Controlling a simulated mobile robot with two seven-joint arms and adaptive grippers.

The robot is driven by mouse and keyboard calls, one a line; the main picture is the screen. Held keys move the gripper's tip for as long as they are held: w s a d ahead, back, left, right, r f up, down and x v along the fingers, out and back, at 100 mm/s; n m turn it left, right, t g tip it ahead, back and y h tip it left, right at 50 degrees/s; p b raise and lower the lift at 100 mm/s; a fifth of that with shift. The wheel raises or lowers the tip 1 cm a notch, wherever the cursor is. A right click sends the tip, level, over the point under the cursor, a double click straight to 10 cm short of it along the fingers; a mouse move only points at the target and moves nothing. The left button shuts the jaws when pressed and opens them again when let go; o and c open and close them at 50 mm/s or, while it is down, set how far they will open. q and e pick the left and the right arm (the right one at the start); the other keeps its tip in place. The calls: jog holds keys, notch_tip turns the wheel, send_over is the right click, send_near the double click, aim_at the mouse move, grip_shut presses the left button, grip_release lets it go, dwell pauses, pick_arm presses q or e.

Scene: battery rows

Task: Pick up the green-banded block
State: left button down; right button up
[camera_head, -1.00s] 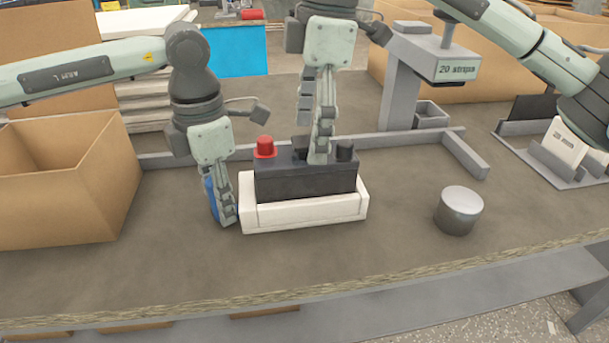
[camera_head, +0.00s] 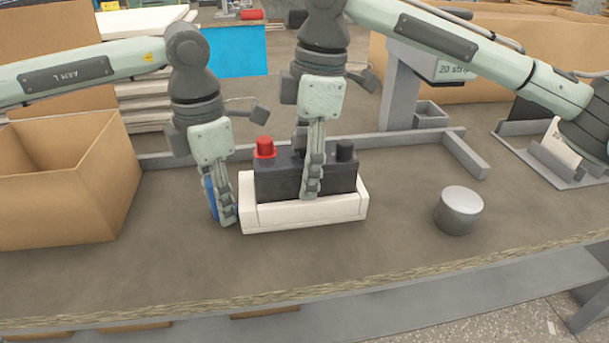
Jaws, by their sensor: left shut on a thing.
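No green band shows in this view. A dark block (camera_head: 277,186) with a red cap (camera_head: 264,147) and a black cap (camera_head: 345,150) on top sits in a white tray (camera_head: 300,213) on the workbench. My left gripper (camera_head: 220,205) points down just left of the white tray, low over the bench. It is shut on a blue thing (camera_head: 208,197), mostly hidden by the fingers. My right gripper (camera_head: 312,182) points down and overlaps the dark block's front face between the caps. Its fingers hide part of the block, and I cannot tell whether they grip or touch it.
A cardboard box (camera_head: 100,190) stands at the left. A grey metal cylinder (camera_head: 459,211) stands to the right. A grey stand (camera_head: 400,95) with a sign rises behind a low grey rail (camera_head: 465,154). The bench front is clear.

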grip_shut()
pick_arm(q)
jog(key=shift+w, duration=0.1)
pick_arm(e)
jog(key=shift+r, duration=0.95)
jog(key=s+t, duration=0.2)
jog(key=t, duration=0.1)
jog(key=shift+d+f, duration=0.1)
jog(key=shift+f, duration=0.05)
jog(key=shift+s+r+t+y, duration=0.15)
jog(key=shift+r+t+y, duration=0.05)
jog(key=shift+t+y, duration=0.1)
jog(key=v, duration=0.3)
jog(key=a+v, duration=0.1)
jog(key=v, duration=0.1)
jog(key=shift+d+r, duration=0.1)
jog(key=shift+r, duration=0.15)
jog(key=s+d+r+g, duration=0.1)
jog(key=s, duration=0.9)
jog(key=s+d+r+g, duration=0.1)
jog(key=s+g, duration=0.1)
jog(key=s, duration=0.8)
jog(key=shift+s+d+g, duration=0.3)
jog(key=shift+s+d, duration=0.05)
jog(key=shift+s, duration=0.05)
